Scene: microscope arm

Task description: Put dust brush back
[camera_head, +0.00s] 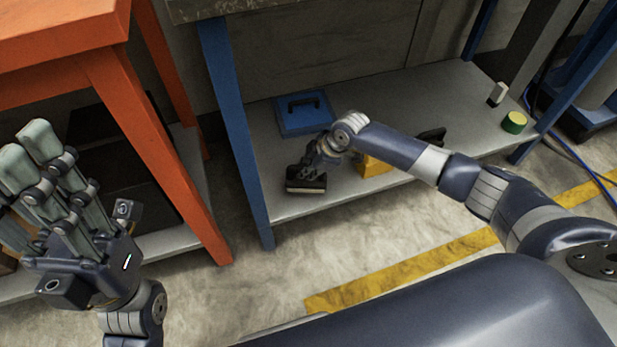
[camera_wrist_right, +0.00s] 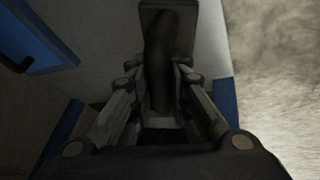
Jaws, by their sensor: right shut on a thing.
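The dust brush (camera_head: 306,186) is a dark block with a pale lower strip, at the left front of the grey lower shelf. In the right wrist view its dark handle (camera_wrist_right: 159,55) runs between my fingers and its head lies beyond the fingertips. My right gripper (camera_head: 315,162) is shut on the brush; its fingers (camera_wrist_right: 160,95) lie on both sides of the handle. I cannot tell whether the brush touches the shelf. My left gripper (camera_head: 30,165) is raised at the far left, fingers extended, open and empty.
The grey shelf (camera_head: 375,92) holds a blue case (camera_head: 303,114), a yellow object (camera_head: 375,167) partly behind my right arm, a green-and-yellow round item (camera_head: 514,122) and a small white-and-black item (camera_head: 497,94). A blue leg (camera_head: 235,120) and an orange table (camera_head: 60,35) stand left.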

